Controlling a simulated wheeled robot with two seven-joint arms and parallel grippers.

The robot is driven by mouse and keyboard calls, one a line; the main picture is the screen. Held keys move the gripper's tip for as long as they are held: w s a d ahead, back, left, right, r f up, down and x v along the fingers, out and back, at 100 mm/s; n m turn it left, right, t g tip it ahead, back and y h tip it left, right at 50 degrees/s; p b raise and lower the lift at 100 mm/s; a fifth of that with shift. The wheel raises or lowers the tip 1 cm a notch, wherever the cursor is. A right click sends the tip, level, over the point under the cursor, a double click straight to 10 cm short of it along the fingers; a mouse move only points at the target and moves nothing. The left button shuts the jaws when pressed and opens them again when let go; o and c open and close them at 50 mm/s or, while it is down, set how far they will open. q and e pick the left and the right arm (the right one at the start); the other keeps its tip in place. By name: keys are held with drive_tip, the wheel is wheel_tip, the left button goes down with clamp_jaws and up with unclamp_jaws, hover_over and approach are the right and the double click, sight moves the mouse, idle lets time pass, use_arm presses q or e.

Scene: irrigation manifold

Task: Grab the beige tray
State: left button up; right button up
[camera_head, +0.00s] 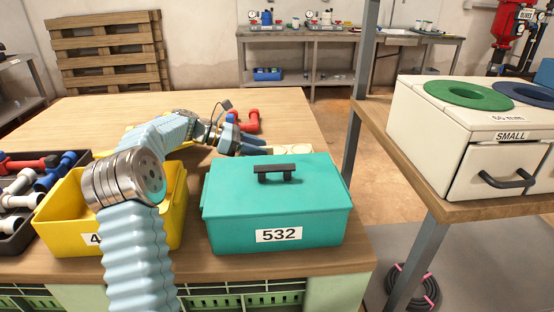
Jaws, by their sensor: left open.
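A pale beige object (298,149), which looks like the tray, lies on the wooden table just behind the teal box; only a narrow strip of it shows above the lid. My left gripper (266,147) is open, its blue-grey fingers pointing right at the near left end of the beige strip. The gripper looks empty, and I cannot tell whether it touches the tray. My right gripper is not in view.
The teal box (276,218) labelled 532, with a black handle, hides the near side. A yellow bin (68,228) sits under my left arm, beside a dark tray of pipe fittings (17,238). Red fittings (250,121) lie behind the gripper. The table's far left is clear.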

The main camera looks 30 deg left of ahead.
use_arm(q)
drive_tip(key=shift+w+d+f, duration=0.2)
drive_tip(key=shift+w+d, duration=0.05)
drive_tip(key=shift+d, duration=0.2)
clamp_jaws()
drive_tip(key=shift+r, duration=0.15)
